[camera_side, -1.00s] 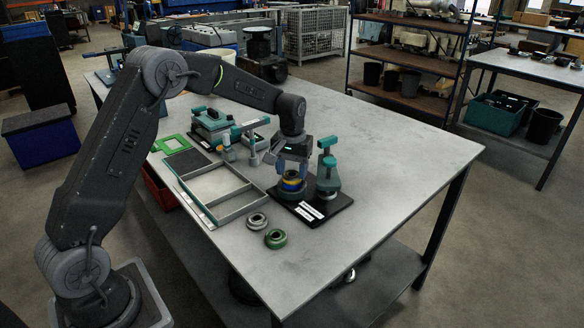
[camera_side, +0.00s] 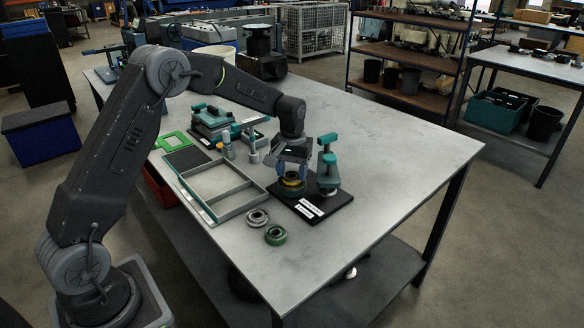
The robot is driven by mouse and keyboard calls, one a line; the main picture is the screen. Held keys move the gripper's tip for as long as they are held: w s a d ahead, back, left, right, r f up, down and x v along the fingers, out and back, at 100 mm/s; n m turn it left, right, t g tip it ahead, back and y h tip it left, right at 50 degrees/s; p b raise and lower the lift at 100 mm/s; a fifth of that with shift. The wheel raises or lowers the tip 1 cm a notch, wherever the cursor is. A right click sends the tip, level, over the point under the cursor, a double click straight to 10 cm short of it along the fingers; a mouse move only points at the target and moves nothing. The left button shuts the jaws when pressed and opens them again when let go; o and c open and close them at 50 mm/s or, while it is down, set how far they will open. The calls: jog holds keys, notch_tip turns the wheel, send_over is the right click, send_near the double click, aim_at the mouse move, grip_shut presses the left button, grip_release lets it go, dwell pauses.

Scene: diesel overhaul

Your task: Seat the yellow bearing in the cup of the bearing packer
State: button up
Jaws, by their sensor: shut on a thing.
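The yellow bearing (camera_side: 291,179) is at the mouth of the bearing packer's dark round cup (camera_side: 291,192). It appears level; how deep it sits in the cup is too small to tell. My gripper (camera_side: 292,170) points down over the cup and is shut on the yellow bearing, its fingers hiding part of it. The bearing packer (camera_side: 328,168), with a teal head and handle, stands just right of the cup on a black base plate (camera_side: 335,205).
A silver bearing (camera_side: 257,218) and a green bearing (camera_side: 276,235) lie in front of the packer. A grey divided tray (camera_side: 206,201) lies to the left. Another teal device (camera_side: 213,122) stands behind it. The table's right side is clear.

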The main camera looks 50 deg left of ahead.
jog(key=shift+f, duration=0.2)
jog(key=o, duration=1.2)
jog(key=shift+o, duration=0.2)
jog(key=shift+w+r, duration=0.15)
jog(key=shift+r, duration=3.45)
jog(key=shift+r, duration=0.1)
jog(key=shift+r, duration=1.85)
